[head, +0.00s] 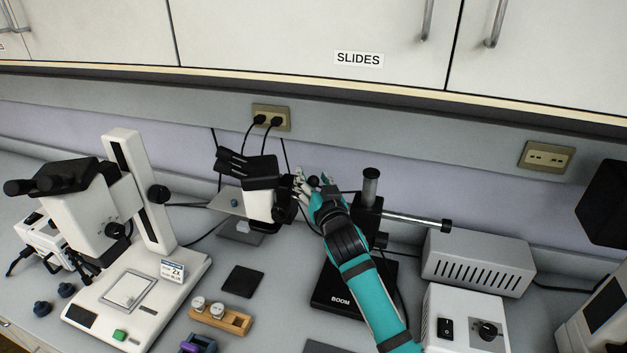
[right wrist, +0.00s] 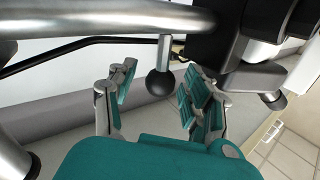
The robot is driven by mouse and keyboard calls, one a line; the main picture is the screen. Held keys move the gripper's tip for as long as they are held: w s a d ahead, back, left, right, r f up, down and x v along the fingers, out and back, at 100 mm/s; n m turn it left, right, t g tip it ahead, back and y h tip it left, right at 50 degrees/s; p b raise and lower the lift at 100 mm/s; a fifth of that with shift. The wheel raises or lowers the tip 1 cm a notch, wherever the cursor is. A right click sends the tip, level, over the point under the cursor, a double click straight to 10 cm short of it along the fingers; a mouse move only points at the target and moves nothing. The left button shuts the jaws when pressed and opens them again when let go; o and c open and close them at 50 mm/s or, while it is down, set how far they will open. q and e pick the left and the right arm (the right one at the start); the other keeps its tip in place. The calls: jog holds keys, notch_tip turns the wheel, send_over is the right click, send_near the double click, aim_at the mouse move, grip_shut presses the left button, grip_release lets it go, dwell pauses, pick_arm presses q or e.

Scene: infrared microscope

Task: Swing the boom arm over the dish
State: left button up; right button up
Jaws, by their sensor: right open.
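The boom stand has a black base (head: 340,297) marked BOOM, a dark upright post (head: 370,188) and a metal cross bar (head: 415,222). Its white and black microscope head (head: 262,178) hangs at the left end. A small pale item, perhaps the dish (head: 243,228), lies on a grey plate below the head, partly covered. My right gripper (head: 307,183) is open beside the head. In the right wrist view the boom's metal bar (right wrist: 100,20) crosses the top. A black ball knob (right wrist: 160,84) hangs from it between my open fingers (right wrist: 158,95), with gaps on both sides.
A white stereo microscope (head: 140,260) stands at left. A wooden holder (head: 220,318) and a black pad (head: 243,281) lie in front. A grey vented box (head: 478,262) and a white control box (head: 465,320) stand right of the boom base. Cables run to the wall outlet (head: 271,118).

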jog(key=c, duration=1)
grip_shut()
jog(key=shift+a+f, duration=0.1)
